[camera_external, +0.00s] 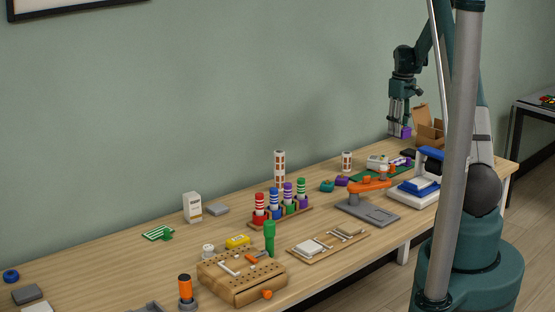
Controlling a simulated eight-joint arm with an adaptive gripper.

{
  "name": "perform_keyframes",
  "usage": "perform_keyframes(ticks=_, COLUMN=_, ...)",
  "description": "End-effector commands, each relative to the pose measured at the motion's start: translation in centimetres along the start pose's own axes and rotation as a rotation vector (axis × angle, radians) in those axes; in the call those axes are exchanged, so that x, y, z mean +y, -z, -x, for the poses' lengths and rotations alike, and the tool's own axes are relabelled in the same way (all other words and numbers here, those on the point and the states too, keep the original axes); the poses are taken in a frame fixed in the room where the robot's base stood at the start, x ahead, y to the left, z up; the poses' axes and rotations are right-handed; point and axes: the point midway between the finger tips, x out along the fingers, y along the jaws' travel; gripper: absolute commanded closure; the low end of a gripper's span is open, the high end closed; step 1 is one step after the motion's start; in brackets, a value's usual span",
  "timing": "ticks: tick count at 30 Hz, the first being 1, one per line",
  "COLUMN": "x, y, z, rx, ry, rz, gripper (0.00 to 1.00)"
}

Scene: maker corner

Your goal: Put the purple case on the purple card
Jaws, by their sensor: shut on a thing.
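My gripper (398,130) is at the upper right, above the far right part of the table. It is shut on a small purple block-like thing, which looks to be the purple case (406,132). The case is held in the air, in front of an open cardboard box in the picture. Another small purple thing (342,181) lies on the table beside a teal one (327,186). I cannot tell whether either purple patch on the table is the purple card; a second patch (409,163) shows near a green board.
The open cardboard box (430,131) stands at the table's far right. A blue and white device (418,188) and an orange-armed stand (370,200) are nearby. A rack of coloured markers (283,216) and a wooden pegboard block (240,275) stand further left. A grey pole crosses the right side.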

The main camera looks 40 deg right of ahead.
Motion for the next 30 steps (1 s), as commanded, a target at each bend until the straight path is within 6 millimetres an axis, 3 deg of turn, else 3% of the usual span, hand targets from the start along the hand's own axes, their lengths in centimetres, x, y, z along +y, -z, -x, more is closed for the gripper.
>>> perform_keyframes(ticks=3, x=2.3, y=-1.3, z=0.3, rx=0.001, ry=0.000, rz=-0.002, gripper=0.77)
perform_keyframes(ticks=9, x=4.0, y=-2.3, z=0.5, rx=0.001, ry=-0.001, rz=0.000, gripper=0.77)
perform_keyframes(ticks=23, x=4.1, y=-2.4, z=0.2, rx=0.001, ry=-0.001, rz=0.001, gripper=0.77)
perform_keyframes(ticks=30, x=4.1, y=-2.4, z=-2.3, rx=0.001, ry=-0.001, rz=0.001, gripper=0.77)
